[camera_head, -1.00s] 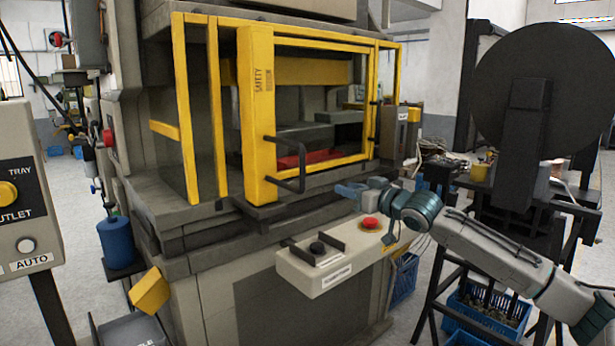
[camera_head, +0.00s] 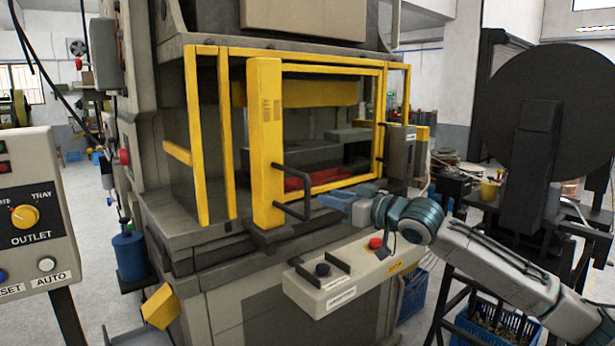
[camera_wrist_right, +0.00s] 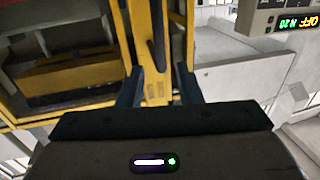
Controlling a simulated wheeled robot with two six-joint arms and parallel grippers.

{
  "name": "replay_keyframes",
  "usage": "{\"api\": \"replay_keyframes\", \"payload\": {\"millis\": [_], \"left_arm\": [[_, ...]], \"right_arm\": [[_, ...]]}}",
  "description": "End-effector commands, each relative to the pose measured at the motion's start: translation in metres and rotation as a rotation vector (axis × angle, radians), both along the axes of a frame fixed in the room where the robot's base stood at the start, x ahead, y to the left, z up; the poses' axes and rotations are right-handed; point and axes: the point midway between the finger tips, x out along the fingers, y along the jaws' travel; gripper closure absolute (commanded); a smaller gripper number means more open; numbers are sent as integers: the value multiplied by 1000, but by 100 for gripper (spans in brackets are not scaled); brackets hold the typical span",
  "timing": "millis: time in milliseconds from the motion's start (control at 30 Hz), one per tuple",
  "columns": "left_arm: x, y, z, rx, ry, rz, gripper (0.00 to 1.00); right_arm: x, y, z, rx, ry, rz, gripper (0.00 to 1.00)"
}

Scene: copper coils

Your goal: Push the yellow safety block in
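The tall yellow safety block (camera_head: 265,140) stands upright at the left side of the yellow-framed press door (camera_head: 335,72) in the head view. A dark bar handle (camera_head: 296,190) sticks out from its lower part. My right gripper (camera_head: 336,201) is in front of the door's lower edge, to the right of that handle and apart from it. In the right wrist view my right gripper (camera_wrist_right: 158,88) has its two dark fingers spread. A yellow upright (camera_wrist_right: 147,55) with a dark piece on it shows between and beyond them; contact cannot be told. My left gripper is out of view.
A control box with a red button (camera_head: 376,243) juts out below the door. A grey panel with a yellow knob (camera_head: 25,216) stands at the left. A large dark disc (camera_head: 550,90) and blue crates (camera_head: 490,322) are at the right.

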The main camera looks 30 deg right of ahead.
Motion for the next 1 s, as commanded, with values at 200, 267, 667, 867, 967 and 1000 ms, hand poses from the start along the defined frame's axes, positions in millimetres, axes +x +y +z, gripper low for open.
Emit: {"api": "replay_keyframes", "payload": {"millis": [200,267,667,867,967,1000], "left_arm": [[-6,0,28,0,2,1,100],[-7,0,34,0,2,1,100],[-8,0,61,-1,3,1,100],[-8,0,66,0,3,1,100],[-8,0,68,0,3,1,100],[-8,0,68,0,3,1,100]], "right_arm": [[14,2,6,7,-2,-2,68],[18,4,6,7,-1,-2,68],[51,15,3,7,-1,0,68],[69,19,1,5,-2,-2,68],[75,21,0,2,0,-1,68],[76,22,0,1,-1,-1,68]]}}
